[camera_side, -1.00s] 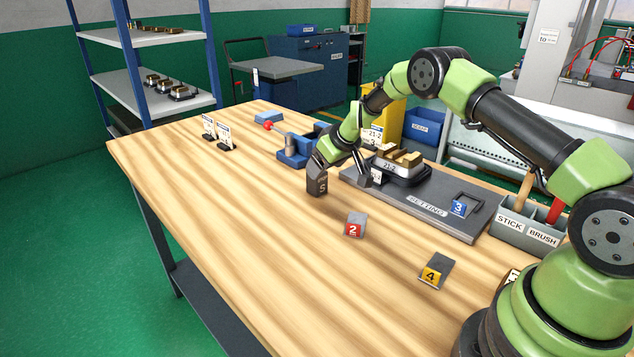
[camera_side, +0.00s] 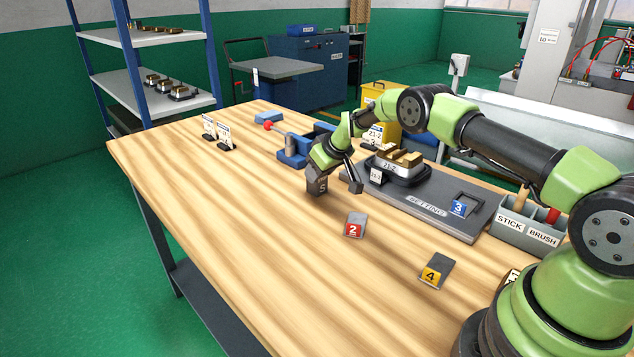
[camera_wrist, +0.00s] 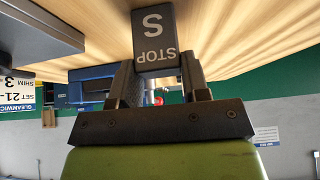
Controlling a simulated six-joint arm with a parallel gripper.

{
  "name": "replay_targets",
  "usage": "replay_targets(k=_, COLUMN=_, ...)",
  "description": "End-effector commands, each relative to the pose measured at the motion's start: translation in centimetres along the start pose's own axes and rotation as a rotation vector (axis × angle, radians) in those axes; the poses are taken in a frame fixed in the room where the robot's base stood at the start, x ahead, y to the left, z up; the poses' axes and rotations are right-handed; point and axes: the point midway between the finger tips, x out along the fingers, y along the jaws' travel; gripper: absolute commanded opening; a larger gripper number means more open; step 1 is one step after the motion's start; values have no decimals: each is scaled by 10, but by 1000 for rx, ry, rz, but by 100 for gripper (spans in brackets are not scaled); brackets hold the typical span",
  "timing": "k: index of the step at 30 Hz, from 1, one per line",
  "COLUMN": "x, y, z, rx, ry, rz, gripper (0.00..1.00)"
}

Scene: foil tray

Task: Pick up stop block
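The stop block (camera_side: 317,184) is a dark block marked S and STOP. In the side view it is at the lower end of my gripper (camera_side: 320,166), over the middle of the wooden table. In the wrist view the stop block (camera_wrist: 155,38) sits between the two fingers of my gripper (camera_wrist: 160,75), which lie against its sides near one end; its lettering appears upside down.
A blue fixture (camera_side: 295,152) stands behind. Markers 2 (camera_side: 354,229) and 4 (camera_side: 432,275) lie nearer the camera. The table's left front (camera_side: 240,230) is clear.

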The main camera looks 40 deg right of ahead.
Motion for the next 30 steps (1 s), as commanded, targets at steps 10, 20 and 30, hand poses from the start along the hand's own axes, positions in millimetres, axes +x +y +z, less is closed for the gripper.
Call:
replay_targets(k=10, x=-4, y=1, z=-4, rx=-1, ry=6, rz=2, gripper=0)
replay_targets(k=20, x=-50, y=1, z=-34, rx=-2, ry=11, rz=3, gripper=0)
replay_targets(k=30, x=-89, y=0, z=-59, rx=-2, ry=7, rz=1, gripper=0)
